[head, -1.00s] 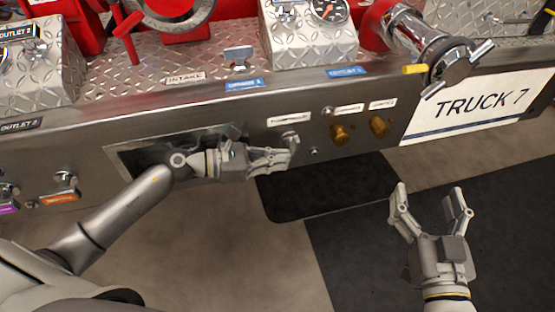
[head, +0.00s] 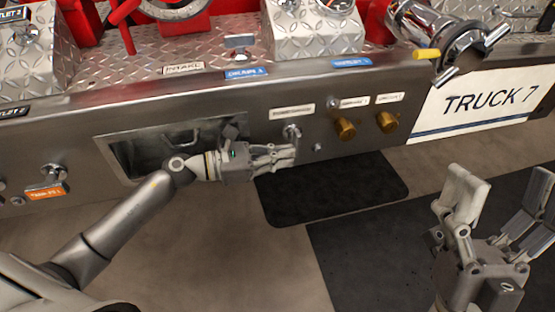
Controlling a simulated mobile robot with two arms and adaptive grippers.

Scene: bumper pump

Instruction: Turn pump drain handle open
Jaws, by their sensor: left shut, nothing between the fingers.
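The pump drain handle (head: 292,131) is a small metal handle on the steel front panel, under a white label (head: 292,112) whose print is too blurred to read surely. My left gripper (head: 294,155) is shut and empty, just below the handle, with its fingers pointing right along the panel. The fingertips overlap the handle's lower end in the picture, so I cannot tell whether they touch it. My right gripper (head: 506,190) is open and empty at the lower right, well away from the panel.
Two brass knobs (head: 345,129) (head: 387,122) sit right of the handle. A recessed opening (head: 125,150) lies behind my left wrist. A chrome outlet (head: 462,55) with a yellow-tipped lever juts out at the upper right, above the TRUCK 7 sign (head: 485,101). A dark mat (head: 340,190) lies below.

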